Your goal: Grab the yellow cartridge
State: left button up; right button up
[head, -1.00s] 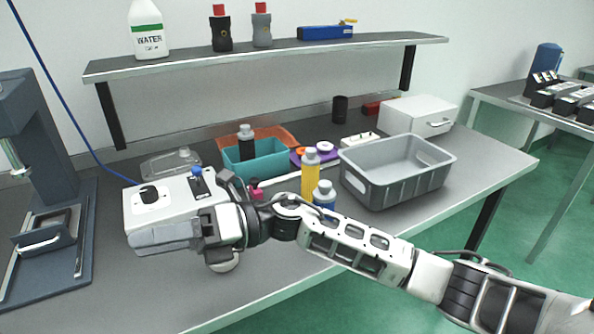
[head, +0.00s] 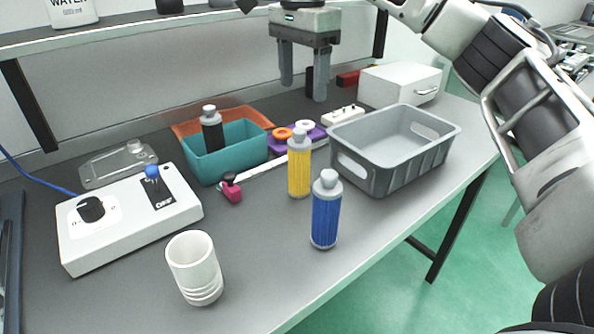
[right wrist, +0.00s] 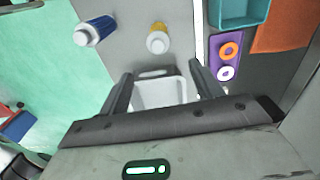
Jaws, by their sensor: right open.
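The yellow cartridge (head: 299,168), with a grey cap, stands upright on the table in front of the teal bin. In the right wrist view the yellow cartridge (right wrist: 157,42) shows from above, beyond and between my fingertips. A blue cartridge (head: 326,212) stands just in front and to the right; it also shows in the right wrist view (right wrist: 95,31). My right gripper (head: 303,92) is open and empty, fingers down, high above the table and apart from the yellow cartridge. My left gripper is not in view.
A grey crate (head: 433,150) stands right of the yellow cartridge. Behind it are a teal bin (head: 236,165) holding a black bottle (head: 212,132) and a purple holder (head: 281,147). A white control box (head: 130,232) and a white cup (head: 194,268) are left. A shelf (head: 130,23) runs above.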

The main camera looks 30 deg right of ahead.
aim_at(299, 131)
notch_tip(299, 131, down, 6)
jog(key=shift+f+b, duration=0.1)
jog(key=shift+b, duration=0.55)
jog(key=shift+s+a+f, duration=0.1)
jog(key=shift+a+f, duration=0.05)
jog(key=shift+f, duration=1.25)
jog(key=shift+s+a+f, duration=0.1)
jog(key=shift+a+f, duration=0.05)
jog(key=shift+f, duration=1.2)
jog(key=c, duration=1.4)
